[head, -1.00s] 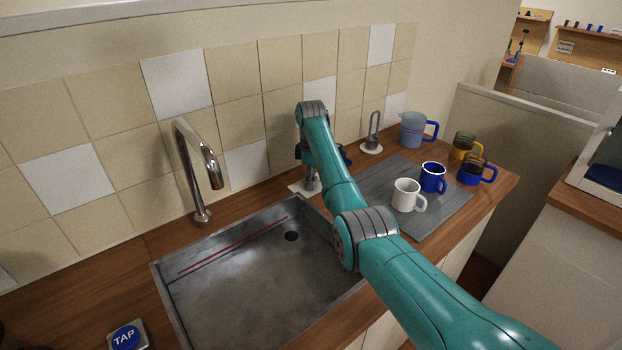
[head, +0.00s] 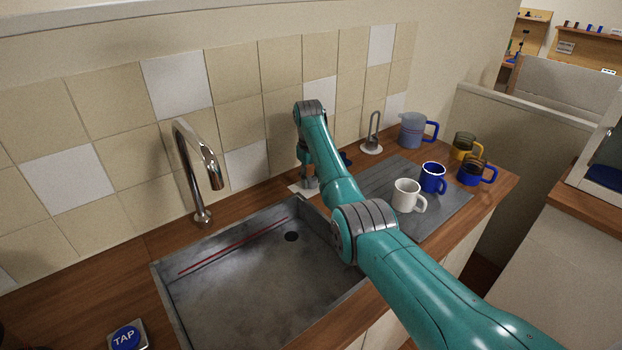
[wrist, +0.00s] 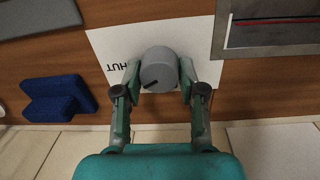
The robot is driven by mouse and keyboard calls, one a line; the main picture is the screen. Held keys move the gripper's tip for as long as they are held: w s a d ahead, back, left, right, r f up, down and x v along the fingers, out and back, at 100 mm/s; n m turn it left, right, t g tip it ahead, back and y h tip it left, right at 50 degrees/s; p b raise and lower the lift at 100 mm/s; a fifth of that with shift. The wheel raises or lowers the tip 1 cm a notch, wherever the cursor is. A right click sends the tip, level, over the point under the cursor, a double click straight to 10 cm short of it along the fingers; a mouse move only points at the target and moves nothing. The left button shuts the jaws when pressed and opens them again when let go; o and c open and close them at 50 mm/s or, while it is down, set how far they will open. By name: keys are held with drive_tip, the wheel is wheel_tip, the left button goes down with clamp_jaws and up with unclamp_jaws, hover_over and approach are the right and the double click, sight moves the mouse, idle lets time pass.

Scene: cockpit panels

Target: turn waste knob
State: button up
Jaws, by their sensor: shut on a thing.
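The waste knob is a round grey knob (wrist: 159,69) with a short dark mark on its face, pointing to the lower left in the wrist view. It stands on a white plate (wrist: 105,42) lettered "HUT", upside down, with the rest of the word hidden or out of sight. My gripper (wrist: 159,78) is shut on the knob, one finger on each side of it. In the head view the white plate (head: 296,188) shows by the sink's back right corner. My arm hides part of the gripper there.
The metal sink (head: 215,315) with a drain hole lies left of my arm, and a tall tap (head: 184,165) stands behind it. A blue block (wrist: 57,98) lies near the plate.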

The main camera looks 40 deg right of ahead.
sight(310, 178)
drive_tip(key=m, duration=0.5)
drive_tip(key=shift+m, duration=0.3)
idle(0.5)
drive_tip(key=o, duration=1.2)
drive_tip(key=shift+c, duration=0.2)
wheel_tip(310, 178, up, 12)
drive_tip(key=shift+w+a, duration=0.15)
